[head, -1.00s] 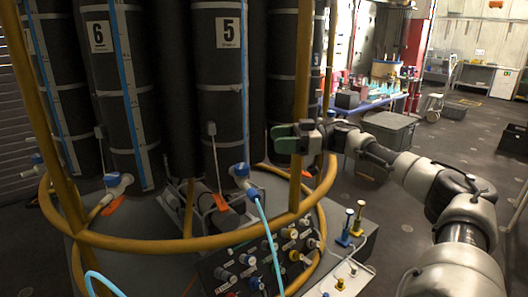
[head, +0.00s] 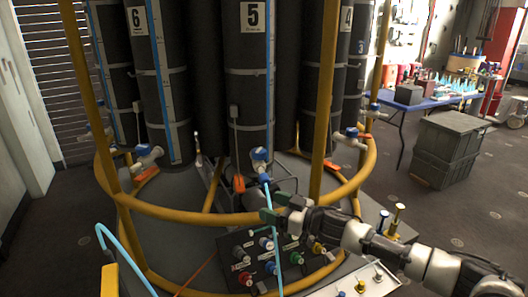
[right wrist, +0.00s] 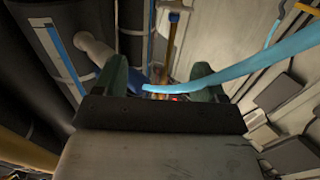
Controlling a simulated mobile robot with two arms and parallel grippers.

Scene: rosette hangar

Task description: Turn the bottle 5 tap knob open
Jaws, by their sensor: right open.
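Bottle 5 (head: 250,95) is a tall dark cylinder with a white "5" label, standing in the yellow-railed rack. Its tap, with a blue knob (head: 260,154), is at its lower end, with a light-blue hose (head: 269,205) hanging from it. My right gripper (head: 272,207), with green fingers, is open below and slightly right of the knob, close to the hose. In the right wrist view the open fingers (right wrist: 160,77) have the hose crossing between and over them. Whether they touch the hose is unclear. My left gripper is not in view.
A yellow ring rail (head: 190,242) runs in front of the bottles, with a yellow upright (head: 322,105) right of bottle 5. A valve panel (head: 262,262) with coloured knobs lies below the gripper. Bottle 6's tap (head: 146,152) is to the left. Grey crates (head: 448,148) stand at right.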

